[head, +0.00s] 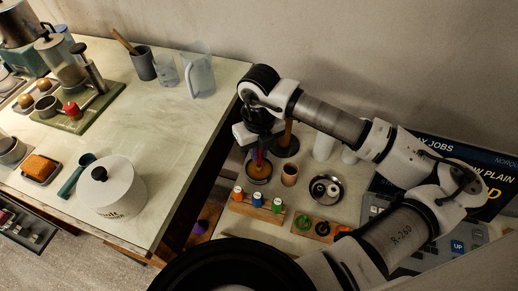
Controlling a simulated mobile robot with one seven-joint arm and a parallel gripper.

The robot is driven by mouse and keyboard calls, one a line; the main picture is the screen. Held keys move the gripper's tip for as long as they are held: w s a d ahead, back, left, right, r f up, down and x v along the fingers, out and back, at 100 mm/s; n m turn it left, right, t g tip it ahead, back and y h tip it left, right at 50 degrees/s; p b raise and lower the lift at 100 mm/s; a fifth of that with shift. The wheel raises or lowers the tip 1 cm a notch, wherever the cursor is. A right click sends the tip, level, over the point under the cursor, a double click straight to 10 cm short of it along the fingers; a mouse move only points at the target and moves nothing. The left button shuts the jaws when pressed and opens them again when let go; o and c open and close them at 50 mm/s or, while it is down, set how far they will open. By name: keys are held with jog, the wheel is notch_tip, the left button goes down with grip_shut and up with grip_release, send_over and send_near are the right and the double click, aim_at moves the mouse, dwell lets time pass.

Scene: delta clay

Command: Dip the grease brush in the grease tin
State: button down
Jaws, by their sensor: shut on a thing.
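My gripper (260,143) points down at the left end of the small work surface, beside the edge of the pale counter. It is shut on the grease brush (259,157), whose thin red handle shows below the fingers. The brush stands roughly upright. Its lower end is at the round tin with brownish-orange contents (258,180), which I take for the grease tin. The bristles are hard to make out, and I cannot tell how deep they reach.
A dark brown upright piece (287,143) stands close right of the tin, with a copper cup (289,174) and a steel dish (325,189) beyond. A wooden rack of coloured bottles (257,207) is in front. A white canister (110,188) stands on the left counter.

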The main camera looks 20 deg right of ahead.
jog(key=shift+r+p, duration=1.1)
jog(key=shift+r, duration=2.4)
